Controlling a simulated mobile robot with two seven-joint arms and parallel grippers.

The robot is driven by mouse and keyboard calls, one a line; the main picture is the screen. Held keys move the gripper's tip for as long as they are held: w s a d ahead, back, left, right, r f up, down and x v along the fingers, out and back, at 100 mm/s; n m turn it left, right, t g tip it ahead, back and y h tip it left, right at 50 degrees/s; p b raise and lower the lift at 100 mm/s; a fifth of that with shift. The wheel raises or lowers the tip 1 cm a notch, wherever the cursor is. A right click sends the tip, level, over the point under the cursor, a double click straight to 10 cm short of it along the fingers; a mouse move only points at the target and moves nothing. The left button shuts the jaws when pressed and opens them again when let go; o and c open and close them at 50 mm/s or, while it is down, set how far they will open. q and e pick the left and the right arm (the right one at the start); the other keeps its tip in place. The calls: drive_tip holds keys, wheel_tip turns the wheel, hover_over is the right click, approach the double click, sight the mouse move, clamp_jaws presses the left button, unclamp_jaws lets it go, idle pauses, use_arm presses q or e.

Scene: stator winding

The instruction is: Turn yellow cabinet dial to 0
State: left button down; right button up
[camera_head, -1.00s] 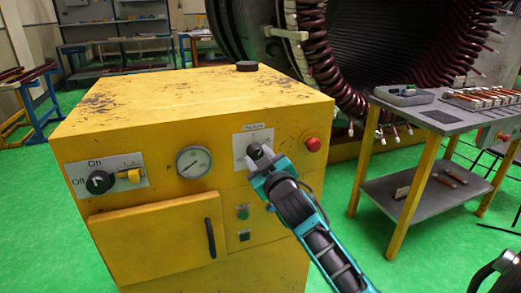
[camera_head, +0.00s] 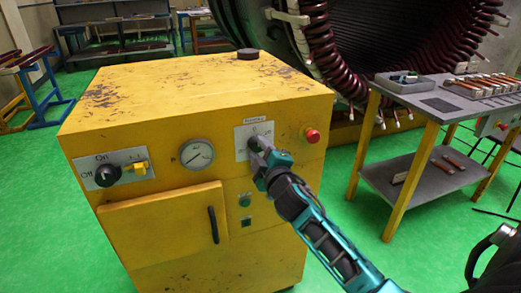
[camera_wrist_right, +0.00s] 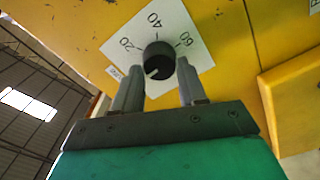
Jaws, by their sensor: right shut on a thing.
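The yellow cabinet (camera_head: 190,105) has a black dial on a white scale plate (camera_head: 241,141) on its front, upper right. In the right wrist view the dial (camera_wrist_right: 158,58) is a round black knob with a white mark pointing to the lower left. The numbers 20, 40 and 60 show around it on the scale plate (camera_wrist_right: 180,22); a 0 is not visible there. My right gripper (camera_head: 261,150) is at the dial and shut on it; in the wrist view its fingers (camera_wrist_right: 158,75) stand on either side of the knob. My left gripper is not in view.
A red button (camera_head: 313,136) is just right of the dial plate, and a round gauge (camera_head: 197,154) is to its left. An On/Off switch (camera_head: 107,175) is at the far left. A grey table (camera_head: 432,108) stands at the right; a large stator (camera_head: 330,65) is behind.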

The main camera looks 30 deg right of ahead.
idle(0.4)
drive_tip(key=o, duration=1.1)
drive_tip(key=shift+c, duration=0.2)
drive_tip(key=shift+s, duration=0.1)
drive_tip(key=v, duration=1.2)
drive_tip(key=shift+s+a, duration=0.2)
drive_tip(key=shift+s, duration=0.1)
